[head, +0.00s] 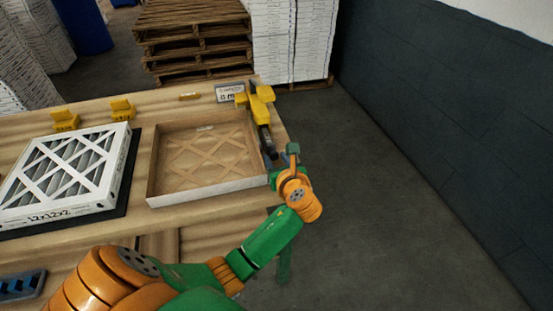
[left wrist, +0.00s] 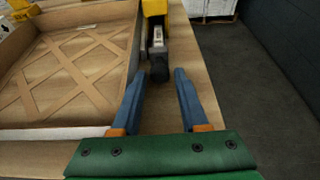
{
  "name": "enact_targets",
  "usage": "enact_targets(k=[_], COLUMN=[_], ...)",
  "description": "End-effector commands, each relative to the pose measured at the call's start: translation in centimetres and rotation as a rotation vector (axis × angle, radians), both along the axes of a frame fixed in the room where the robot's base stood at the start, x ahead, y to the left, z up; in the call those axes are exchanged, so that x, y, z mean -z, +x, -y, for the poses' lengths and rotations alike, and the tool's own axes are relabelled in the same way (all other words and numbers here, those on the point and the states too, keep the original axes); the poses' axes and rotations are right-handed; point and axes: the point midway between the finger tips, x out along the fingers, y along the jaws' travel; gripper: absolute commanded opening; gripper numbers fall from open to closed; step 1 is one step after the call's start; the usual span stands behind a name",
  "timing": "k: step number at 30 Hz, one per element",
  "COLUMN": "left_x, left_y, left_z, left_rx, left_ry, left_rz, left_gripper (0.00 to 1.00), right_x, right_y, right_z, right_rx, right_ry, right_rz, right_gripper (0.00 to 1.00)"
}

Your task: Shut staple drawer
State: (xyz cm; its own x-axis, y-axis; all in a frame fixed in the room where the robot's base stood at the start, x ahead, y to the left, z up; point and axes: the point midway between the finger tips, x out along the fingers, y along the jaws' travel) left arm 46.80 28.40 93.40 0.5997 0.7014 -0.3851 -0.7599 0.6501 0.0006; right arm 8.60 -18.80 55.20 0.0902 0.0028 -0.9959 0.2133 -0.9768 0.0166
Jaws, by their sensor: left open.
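A yellow and dark stapler (head: 259,106) lies near the right edge of the table, beside the open box. A dark rail with a pale end, apparently the staple drawer (head: 267,140), sticks out of it toward me. In the left wrist view, the drawer (left wrist: 158,58) and the stapler's yellow body (left wrist: 154,8) show straight ahead. My left gripper (left wrist: 168,76) is open, its two blue-grey fingers pointing at the drawer's end. The left fingertip is close below that end; I cannot tell whether they touch. In the head view, the left gripper (head: 279,161) is partly hidden by its wrist.
An open cardboard box (head: 207,190) stands just left of the gripper. A white-framed filter (head: 65,175) lies on a dark mat further left. Two yellow holders (head: 122,109), a small sign (head: 230,91) and the table's right edge are nearby. Right of the table is bare floor.

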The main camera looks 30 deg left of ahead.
Motion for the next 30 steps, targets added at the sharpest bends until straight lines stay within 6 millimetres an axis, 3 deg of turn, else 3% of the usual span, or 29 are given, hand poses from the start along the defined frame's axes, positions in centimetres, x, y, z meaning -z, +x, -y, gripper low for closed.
enact_targets(k=[2, 3, 7, 8, 30], left_x=[-0.02, -0.02, -0.02, -0.03, -0.06], left_y=[-0.01, -0.01, -0.01, -0.02, -0.01], left_z=[0.01, 0.02, 0.03, 0.04, 0.04], left_rx=[0.0, 0.0, 0.0, 0.0, 0.0], left_ry=[0.0, 0.0, 0.0, 0.0, 0.001], left_rz=[0.0, 0.0, 0.0, 0.0, 0.001], left_gripper=[0.44, 0.38, 0.03, 0.0, 0.0], right_x=[-0.01, -0.01, -0.01, -0.01, -0.01], right_y=[0.01, 0.01, 0.0, 0.0, 0.01], right_z=[0.0, 0.0, -0.02, -0.02, -0.04], right_rx=[0.0, 0.0, 0.001, 0.001, 0.001], right_ry=[0.0, 0.0, 0.0, 0.0, 0.001], right_rz=[0.0, 0.0, 0.0, 0.0, 0.001], right_gripper=[0.0, 0.0, 0.0, 0.0, 0.0])
